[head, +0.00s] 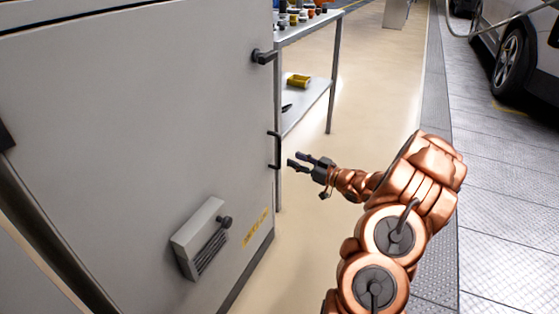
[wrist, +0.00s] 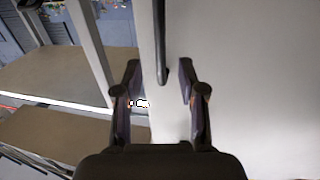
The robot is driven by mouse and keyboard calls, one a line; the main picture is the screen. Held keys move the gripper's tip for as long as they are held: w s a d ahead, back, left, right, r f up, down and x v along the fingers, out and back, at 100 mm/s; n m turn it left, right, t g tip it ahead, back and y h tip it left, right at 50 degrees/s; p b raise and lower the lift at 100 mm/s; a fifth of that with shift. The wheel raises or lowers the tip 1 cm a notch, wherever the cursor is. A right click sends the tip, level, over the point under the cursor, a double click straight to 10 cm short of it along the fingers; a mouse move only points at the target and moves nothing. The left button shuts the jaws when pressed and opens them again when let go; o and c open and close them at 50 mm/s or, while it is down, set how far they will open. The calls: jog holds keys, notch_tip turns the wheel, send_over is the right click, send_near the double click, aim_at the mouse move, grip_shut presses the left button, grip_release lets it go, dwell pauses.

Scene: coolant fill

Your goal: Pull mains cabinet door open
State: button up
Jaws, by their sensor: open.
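The mains cabinet door (head: 140,130) is a large light grey panel filling the left of the head view. It looks shut. A dark bar handle (head: 276,150) stands upright near its right edge, and a dark knob-like latch (head: 263,56) sits above it. My gripper (head: 292,161) is open and empty, just right of the bar handle and pointing at it. In the wrist view the handle (wrist: 161,45) hangs between and ahead of the open fingertips (wrist: 160,75), apparently not touching them. The pale door surface also shows in the wrist view (wrist: 250,80).
A vent box (head: 201,238) and a yellow label (head: 256,228) are low on the door. A metal table (head: 310,25) with small items stands behind the cabinet, with a yellow object (head: 298,80) on its lower shelf. A car (head: 515,50) is at right. Floor beside the cabinet is clear.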

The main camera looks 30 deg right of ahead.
aim_at(279, 165)
jog(key=shift+b+x, duration=1.3)
jog(key=shift+x, duration=2.55)
jog(key=shift+f, duration=0.15)
jog(key=shift+c, duration=0.2)
grip_shut()
